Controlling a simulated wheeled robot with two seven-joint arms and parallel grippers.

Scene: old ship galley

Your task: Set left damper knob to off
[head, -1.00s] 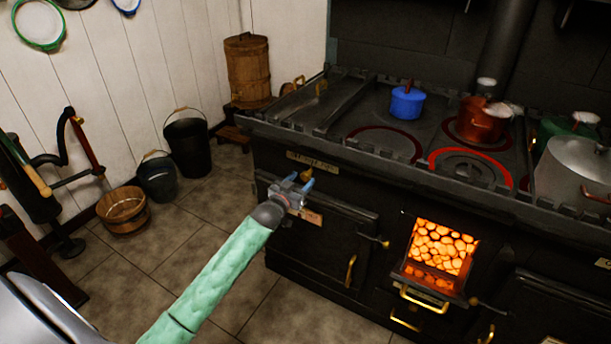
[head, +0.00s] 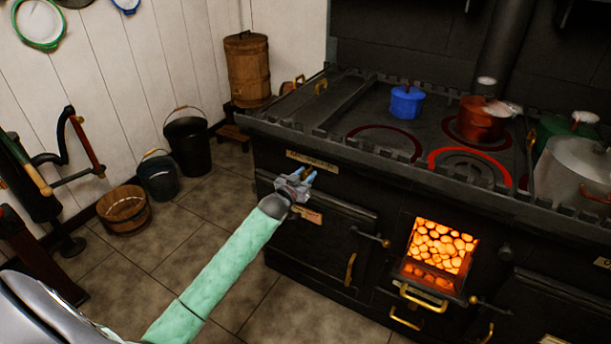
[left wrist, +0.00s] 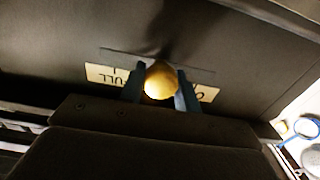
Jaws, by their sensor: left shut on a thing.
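The left damper knob is a rounded brass knob (left wrist: 160,82), seen in the left wrist view between the two blue fingers of my left gripper (left wrist: 159,90). The gripper is shut on it. A pale label plate (left wrist: 104,73) behind the knob reads "FULL" upside down on the left; its right end shows a letter like "O", partly hidden by a finger. In the head view my left gripper (head: 310,175) is at the black stove's front (head: 375,185), below the top edge at its left end. The knob is hidden there by the fingers. My right gripper is not in view.
An open firebox (head: 440,246) glows right of my left gripper, above brass handles. A blue pot (head: 406,102), a copper pot (head: 482,120) and a large grey pot (head: 575,170) stand on the stove. Buckets (head: 188,143) stand on the floor at left. The floor before the stove is clear.

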